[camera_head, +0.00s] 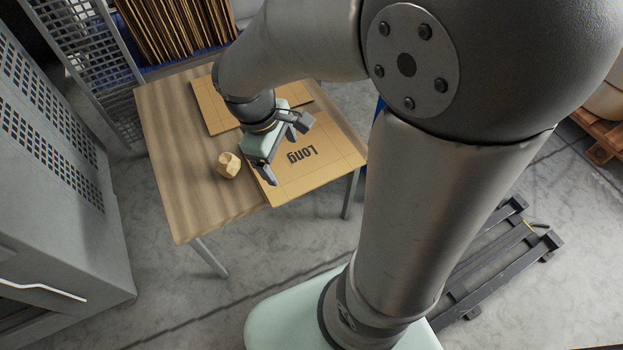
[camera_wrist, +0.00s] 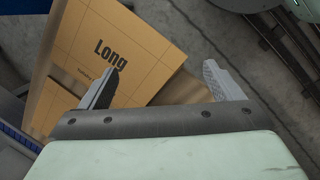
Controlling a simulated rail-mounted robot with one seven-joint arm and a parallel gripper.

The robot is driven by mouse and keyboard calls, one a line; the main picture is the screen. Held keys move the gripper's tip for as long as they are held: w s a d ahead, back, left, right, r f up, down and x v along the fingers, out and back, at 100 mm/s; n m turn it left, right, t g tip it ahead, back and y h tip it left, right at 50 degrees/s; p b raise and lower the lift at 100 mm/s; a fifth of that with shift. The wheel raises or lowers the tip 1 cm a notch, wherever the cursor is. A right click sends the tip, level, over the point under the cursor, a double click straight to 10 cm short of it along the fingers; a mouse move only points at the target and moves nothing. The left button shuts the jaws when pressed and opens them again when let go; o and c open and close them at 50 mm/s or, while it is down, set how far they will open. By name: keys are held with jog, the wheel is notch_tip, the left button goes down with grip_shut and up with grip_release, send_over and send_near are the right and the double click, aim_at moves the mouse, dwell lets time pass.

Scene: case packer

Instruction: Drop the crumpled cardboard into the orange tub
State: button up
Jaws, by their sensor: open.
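The crumpled cardboard (camera_head: 229,165) is a small tan lump on the wooden table, left of the flat sheet marked "Long". My gripper (camera_head: 285,153) is above the table, over the "Long" sheet and to the right of the lump. Its two fingers are spread apart with nothing between them, as the wrist view (camera_wrist: 160,85) also shows. I cannot make out the crumpled cardboard in the wrist view. The orange tub is not in view in either picture.
The flat cardboard "Long" (camera_head: 318,171) lies on the wooden table (camera_head: 180,180), with another flat sheet (camera_head: 211,106) behind it. Upright cardboard sheets (camera_head: 175,28) stand beyond the table. A grey cabinet (camera_head: 50,170) is at left. A dark pallet-like frame (camera_head: 490,265) lies on the floor at right.

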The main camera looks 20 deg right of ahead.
jog(key=s+d+m, duration=0.1)
jog(key=s+m, duration=0.1)
jog(key=s, duration=0.1)
jog(key=s+d+m+y, duration=0.1)
jog(key=s+m, duration=0.1)
jog(key=m, duration=0.1)
jog(key=s+d+m+y, duration=0.1)
jog(key=s+m, duration=0.2)
jog(key=shift+s+d, duration=0.15)
jog(key=shift+s, duration=0.15)
jog(key=c, duration=0.3)
jog(key=shift+s+f+m, duration=0.1)
jog(key=shift+s+m, duration=0.25)
jog(key=shift+m, duration=0.25)
jog(key=shift+c, duration=0.2)
